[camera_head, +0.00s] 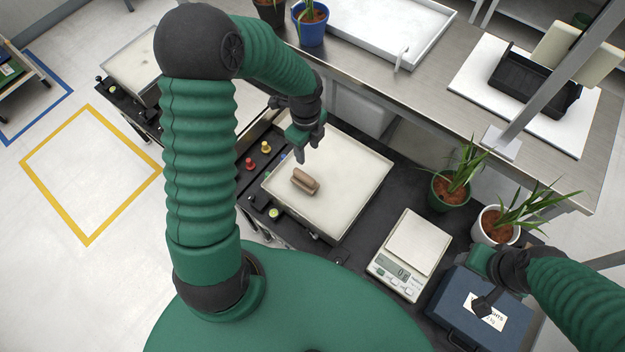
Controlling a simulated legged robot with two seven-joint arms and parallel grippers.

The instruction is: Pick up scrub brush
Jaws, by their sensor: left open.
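The scrub brush (305,181) is a small brown block lying on the pale top of a square platform (350,190). My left gripper (305,152) points down above and slightly behind the brush, apart from it. Its jaws are open with nothing visible between them. My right gripper (484,283) is at the lower right, over the blue case (460,313); its fingers are partly hidden, and I cannot tell whether they are open or shut.
A digital scale (410,250) stands right of the platform. Potted plants in a green pot (450,192) and a white pot (494,228) stand behind it. Red and yellow knobs (265,147) rise left of the platform. A metal counter (430,105) runs along the back.

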